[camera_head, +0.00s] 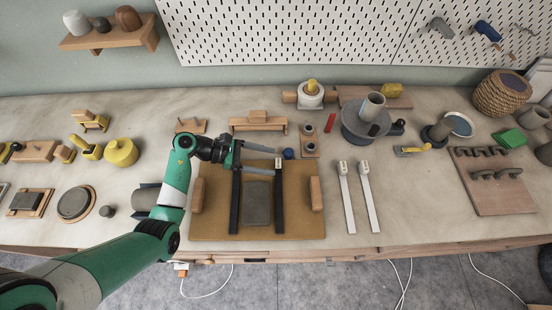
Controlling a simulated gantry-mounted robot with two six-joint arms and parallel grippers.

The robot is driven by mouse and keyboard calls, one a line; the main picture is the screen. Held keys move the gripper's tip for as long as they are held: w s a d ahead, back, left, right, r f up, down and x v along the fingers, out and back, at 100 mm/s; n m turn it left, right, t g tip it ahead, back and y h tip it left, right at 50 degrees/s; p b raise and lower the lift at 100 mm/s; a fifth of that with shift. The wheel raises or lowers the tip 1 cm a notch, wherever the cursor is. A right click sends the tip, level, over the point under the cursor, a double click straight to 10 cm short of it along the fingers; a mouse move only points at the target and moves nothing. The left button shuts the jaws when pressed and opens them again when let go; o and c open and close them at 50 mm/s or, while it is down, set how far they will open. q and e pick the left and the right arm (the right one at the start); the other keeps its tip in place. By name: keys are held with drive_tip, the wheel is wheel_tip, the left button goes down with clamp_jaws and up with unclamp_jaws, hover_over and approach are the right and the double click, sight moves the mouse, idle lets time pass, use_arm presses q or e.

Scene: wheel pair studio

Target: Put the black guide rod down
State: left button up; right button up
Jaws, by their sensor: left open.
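Two black guide rods lie upright in the picture on a tan board: the left rod (235,205) and the right rod (279,205), which has a pale tip at its far end. A grey rectangular block (257,203) lies between them. My left gripper (238,154) is open at the far end of the left rod, partly covering that end. Whether its fingers touch the rod cannot be told. My right gripper is not in view.
The tan board (220,228) also bears a wooden block (197,196) at its left and another (316,194) at its right. Two white rods (346,200) lie to the right. Wooden stands and a grey cylinder (373,106) stand behind. The bench at front right is clear.

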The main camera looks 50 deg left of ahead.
use_arm(q)
drive_tip(key=v, duration=0.8)
drive_tip(key=shift+s+a+r, duration=0.1)
drive_tip(key=shift+s+a, duration=0.1)
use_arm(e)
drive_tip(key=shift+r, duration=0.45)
use_arm(q)
drive_tip(key=shift+w+r, duration=0.1)
